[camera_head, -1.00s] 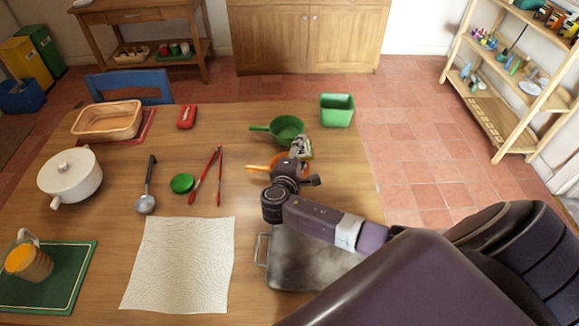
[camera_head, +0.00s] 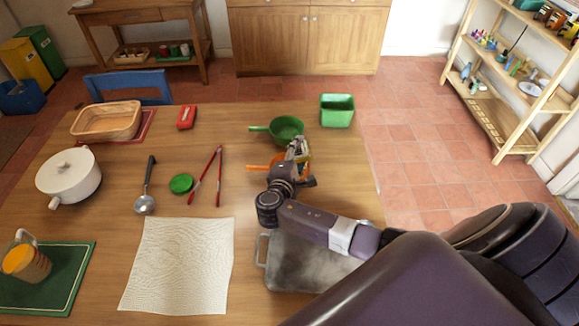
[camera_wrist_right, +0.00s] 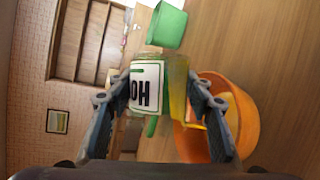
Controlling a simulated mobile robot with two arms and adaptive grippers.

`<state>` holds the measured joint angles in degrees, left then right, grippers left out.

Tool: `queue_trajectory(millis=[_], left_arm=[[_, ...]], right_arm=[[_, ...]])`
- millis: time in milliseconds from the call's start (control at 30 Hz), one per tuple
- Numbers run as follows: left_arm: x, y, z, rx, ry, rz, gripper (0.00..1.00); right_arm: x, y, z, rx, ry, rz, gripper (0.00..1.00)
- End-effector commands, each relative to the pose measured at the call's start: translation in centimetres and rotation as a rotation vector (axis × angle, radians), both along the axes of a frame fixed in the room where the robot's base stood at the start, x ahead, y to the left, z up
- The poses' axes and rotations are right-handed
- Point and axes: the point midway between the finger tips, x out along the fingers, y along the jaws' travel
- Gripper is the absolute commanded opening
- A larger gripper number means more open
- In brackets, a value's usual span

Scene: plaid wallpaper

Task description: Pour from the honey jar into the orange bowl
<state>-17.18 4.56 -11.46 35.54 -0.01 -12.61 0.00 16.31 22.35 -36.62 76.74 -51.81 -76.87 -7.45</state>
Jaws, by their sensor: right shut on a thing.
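The honey jar (camera_wrist_right: 146,90) is a clear jar with a white label reading "HO" and amber honey inside. My right gripper (camera_wrist_right: 160,103) is shut on it, one finger on each side. The orange bowl (camera_wrist_right: 250,122) lies right beside and partly behind the jar in the wrist view; whether they touch cannot be told. In the head view my right gripper (camera_head: 298,151) is over the orange bowl (camera_head: 306,163), which is mostly hidden by the gripper. The jar's exact tilt and any honey flow cannot be made out. My left gripper is not in view.
A green pan (camera_head: 286,128) and green container (camera_head: 337,111) stand just behind the bowl. A grey metal tray (camera_head: 295,262) lies under my right forearm. Red tongs (camera_head: 206,178), a green lid-like disc (camera_head: 181,184) and a ladle (camera_head: 146,190) lie to the left.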

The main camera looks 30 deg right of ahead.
Motion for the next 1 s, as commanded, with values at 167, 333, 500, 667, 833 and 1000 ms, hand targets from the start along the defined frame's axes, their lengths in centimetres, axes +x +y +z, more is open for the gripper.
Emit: queue_trajectory(millis=[167, 333, 500, 667, 833, 1000], left_arm=[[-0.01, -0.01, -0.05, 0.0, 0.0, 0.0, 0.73], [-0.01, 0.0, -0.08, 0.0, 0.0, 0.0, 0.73], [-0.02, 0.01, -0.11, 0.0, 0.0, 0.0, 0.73], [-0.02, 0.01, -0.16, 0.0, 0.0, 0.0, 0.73], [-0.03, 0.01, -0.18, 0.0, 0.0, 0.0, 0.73], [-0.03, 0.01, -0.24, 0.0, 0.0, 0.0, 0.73]], right_arm=[[0.06, 0.08, 0.13, -0.02, 0.008, -0.001, 0.16], [0.08, 0.14, 0.18, -0.038, 0.017, -0.001, 0.16], [0.14, 0.24, 0.28, -0.057, 0.026, -0.001, 0.16], [0.18, 0.32, 0.33, -0.073, 0.034, 0.0, 0.16], [0.21, 0.4, 0.39, -0.092, 0.044, -0.001, 0.16], [0.26, 0.46, 0.48, -0.11, 0.052, 0.0, 0.16]])
